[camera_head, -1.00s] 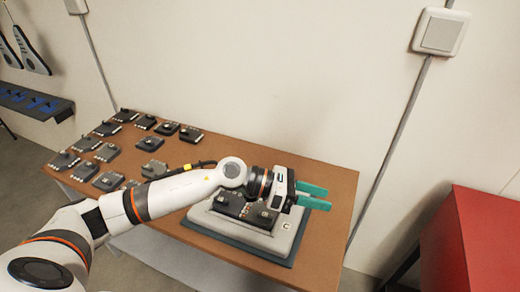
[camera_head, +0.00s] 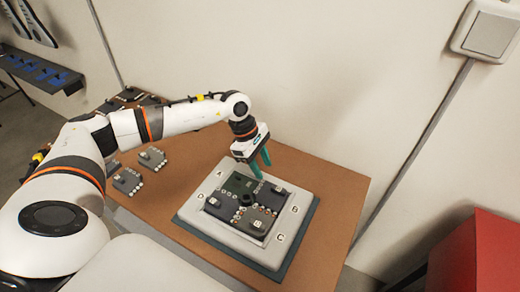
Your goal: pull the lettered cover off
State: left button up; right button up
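The lettered cover (camera_head: 225,229) is a light grey square frame with rounded corners, marked A, B, C and D around its edge. It lies on a dark blue-grey base (camera_head: 288,270) on the brown table. Several dark modules (camera_head: 263,219) show in its square opening. My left gripper (camera_head: 259,168) points down at the cover's far edge, between the letters A and B. Its two teal fingers are apart, one on the near side and one on the far side. I cannot tell whether they touch the cover. My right gripper is not in view.
Loose dark modules (camera_head: 128,181) lie on the table (camera_head: 335,188) at the left, partly hidden behind my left arm. The table's right side is clear. A red cabinet (camera_head: 470,255) stands at the lower right, and a wall lies behind the table.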

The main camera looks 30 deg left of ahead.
aim_at(273, 187)
pick_arm(q)
jog(key=x, duration=0.4)
jog(key=shift+w+r+p, duration=0.1)
jog(key=shift+w+p, duration=0.1)
jog(key=shift+p, duration=0.2)
jog(key=x, duration=0.3)
jog(key=shift+w+d+f+p, duration=0.1)
jog(key=shift+d+f+p, duration=0.1)
jog(key=shift+p, duration=0.15)
jog(key=shift+f, duration=0.3)
jog(key=shift+d+f, duration=0.1)
jog(key=shift+f, duration=0.1)
jog(key=c, duration=0.8)
grip_shut()
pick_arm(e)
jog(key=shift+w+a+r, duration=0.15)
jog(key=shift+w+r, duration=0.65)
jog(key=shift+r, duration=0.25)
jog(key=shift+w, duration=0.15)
